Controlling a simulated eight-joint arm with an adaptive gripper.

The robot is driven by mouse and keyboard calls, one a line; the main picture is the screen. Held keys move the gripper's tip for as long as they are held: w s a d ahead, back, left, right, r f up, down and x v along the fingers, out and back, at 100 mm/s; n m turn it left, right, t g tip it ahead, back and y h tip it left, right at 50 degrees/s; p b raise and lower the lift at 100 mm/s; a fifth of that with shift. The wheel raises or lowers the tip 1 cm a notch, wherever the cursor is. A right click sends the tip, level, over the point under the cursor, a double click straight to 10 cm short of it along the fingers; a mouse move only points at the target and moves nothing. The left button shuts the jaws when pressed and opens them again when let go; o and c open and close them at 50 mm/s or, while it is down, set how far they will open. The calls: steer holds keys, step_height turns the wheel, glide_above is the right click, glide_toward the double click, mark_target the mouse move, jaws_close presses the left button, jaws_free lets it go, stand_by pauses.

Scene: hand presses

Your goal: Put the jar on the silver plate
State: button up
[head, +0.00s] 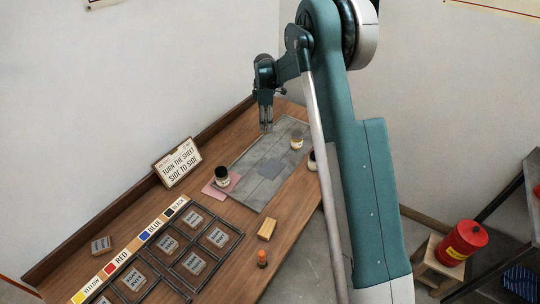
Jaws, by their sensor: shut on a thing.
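My gripper (266,129) points down over the far left part of the grey slab. Its fingers are close together; what is between them is too small or hidden to make out. A jar with a black lid (221,176) stands on a pink sheet (214,188) at the slab's left edge. A jar with a pale top and dark band (297,141) stands on the slab to the right of my gripper. Another jar (312,161) is partly hidden behind my arm. A flat blue-grey square (270,168) lies mid-slab; I cannot tell whether it is the silver plate.
The grey slab (245,190) lies on the wooden table (215,260). A sign (177,162) stands at the back edge. A rack of labelled blocks (168,247), a wooden block (267,230) and an orange-and-black bottle (262,259) are nearer. A red can (463,243) stands apart at right.

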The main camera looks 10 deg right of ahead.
steer(key=n+b, duration=0.1)
glide_above(272, 168)
steer(key=shift+s+r, duration=0.1)
steer(key=shift+r, duration=0.15)
stand_by(0.4)
steer(key=shift+f, duration=3.15)
steer(key=shift+b, duration=0.3)
steer(key=shift+f, duration=1.9)
steer(key=shift+f+b, duration=0.15)
steer(key=shift+b, duration=0.15)
steer(key=o, duration=1)
